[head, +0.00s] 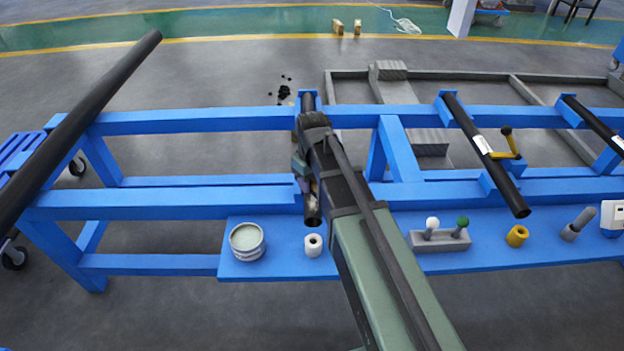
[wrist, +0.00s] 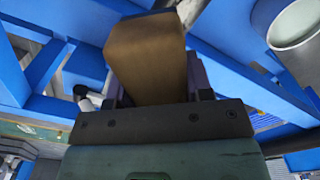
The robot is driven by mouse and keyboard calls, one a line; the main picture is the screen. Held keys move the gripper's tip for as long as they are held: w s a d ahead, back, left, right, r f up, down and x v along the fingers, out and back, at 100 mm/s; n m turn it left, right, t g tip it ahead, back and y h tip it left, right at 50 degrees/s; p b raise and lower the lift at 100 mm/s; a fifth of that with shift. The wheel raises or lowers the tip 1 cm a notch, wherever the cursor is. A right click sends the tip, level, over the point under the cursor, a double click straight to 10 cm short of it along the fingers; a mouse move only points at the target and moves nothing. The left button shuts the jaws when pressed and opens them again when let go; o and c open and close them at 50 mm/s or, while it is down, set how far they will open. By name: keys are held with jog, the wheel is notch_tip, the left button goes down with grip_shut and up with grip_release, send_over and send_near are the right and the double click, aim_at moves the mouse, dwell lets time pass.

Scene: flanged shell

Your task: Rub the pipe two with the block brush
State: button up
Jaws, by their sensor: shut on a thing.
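My gripper (wrist: 158,100) is shut on a brown block, the block brush (wrist: 148,55), which sticks out between the jaws in the wrist view. Its bristle side is not clearly visible. In the head view my arm covers most of the second black pipe from the left (head: 312,208), likely pipe two; only its near open end and a bit of its far end show. My gripper is over or beside this pipe; I cannot tell whether the brush touches it. Other black pipes lie at the far left (head: 85,110), to the right (head: 485,150) and at the right edge (head: 597,122).
The pipes rest on a blue frame (head: 200,121). A blue shelf (head: 370,262) in front holds an open can (head: 247,240), a white roll (head: 313,244), a grey holder with white and green knobs (head: 440,240) and a yellow ring (head: 517,236). A yellow-handled tool (head: 507,150) is at the right pipe.

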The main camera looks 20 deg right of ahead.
aim_at(313, 212)
notch_tip(313, 212, down, 2)
jog(key=shift+f+b, duration=0.1)
jog(key=shift+b, duration=0.6)
jog(key=shift+s+a+r, duration=0.15)
jog(key=shift+s+r, duration=0.15)
jog(key=shift+s, duration=0.5)
jog(key=shift+s+a, duration=0.2)
jog(key=shift+s, duration=0.65)
jog(key=shift+s+a, duration=0.25)
jog(key=shift+s, duration=0.6)
jog(key=shift+s+a, duration=0.2)
jog(key=shift+s, duration=0.65)
jog(key=shift+w+d, duration=0.25)
jog(key=shift+w, duration=0.9)
jog(key=shift+w+d, duration=0.3)
jog(key=shift+w, duration=0.85)
jog(key=shift+w+d, duration=0.25)
jog(key=shift+w, duration=0.9)
notch_tip(313, 212, up, 8)
jog(key=p, duration=0.8)
jog(key=shift+s+f, duration=0.1)
jog(key=shift+f, duration=0.15)
jog(key=shift+f, duration=0.1)
notch_tip(313, 212, down, 6)
jog(key=b, duration=0.6)
jog(key=shift+f+b, duration=1.05)
jog(key=shift+b, duration=0.1)
